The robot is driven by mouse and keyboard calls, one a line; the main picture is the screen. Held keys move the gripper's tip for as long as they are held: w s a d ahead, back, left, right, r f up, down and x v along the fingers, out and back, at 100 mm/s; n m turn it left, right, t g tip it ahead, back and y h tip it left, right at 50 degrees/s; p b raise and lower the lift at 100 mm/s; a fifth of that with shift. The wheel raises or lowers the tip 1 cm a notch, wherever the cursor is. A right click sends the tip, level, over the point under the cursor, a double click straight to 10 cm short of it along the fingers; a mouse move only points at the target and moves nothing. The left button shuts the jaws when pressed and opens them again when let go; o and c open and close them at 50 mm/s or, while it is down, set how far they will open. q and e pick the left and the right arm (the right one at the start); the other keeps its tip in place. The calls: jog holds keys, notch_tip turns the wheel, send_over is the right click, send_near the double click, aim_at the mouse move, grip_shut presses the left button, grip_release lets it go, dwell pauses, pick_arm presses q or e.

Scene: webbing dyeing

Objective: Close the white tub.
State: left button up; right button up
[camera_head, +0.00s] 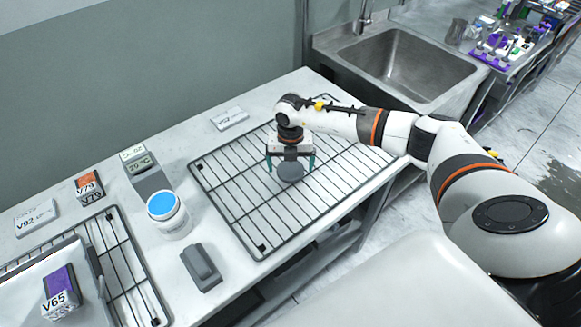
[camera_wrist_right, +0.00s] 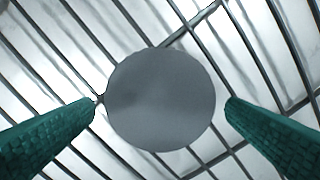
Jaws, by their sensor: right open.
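The white tub (camera_head: 169,218) stands on the table left of the right-hand wire rack, with blue contents showing in its open top. A round grey lid (camera_head: 291,171) lies on the wire rack under my right gripper (camera_head: 290,168). In the right wrist view the lid (camera_wrist_right: 160,100) sits between the two green fingertips (camera_wrist_right: 165,100), with a gap to the right finger and a very small one to the left. The right gripper is open and points down. My left gripper is not in view.
The wire rack (camera_head: 232,215) lies on the white table. A grey block (camera_head: 201,267) and a display device (camera_head: 146,175) are near the tub. A second rack (camera_head: 128,270) with a V65 box (camera_head: 60,291) is at left. A sink (camera_head: 398,65) is behind.

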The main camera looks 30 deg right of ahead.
aim_at(291, 167)
jog(key=c, duration=1)
jog(key=shift+r, duration=0.1)
jog(key=shift+c, duration=0.2)
notch_tip(291, 167, up, 10)
jog(key=b, duration=0.2)
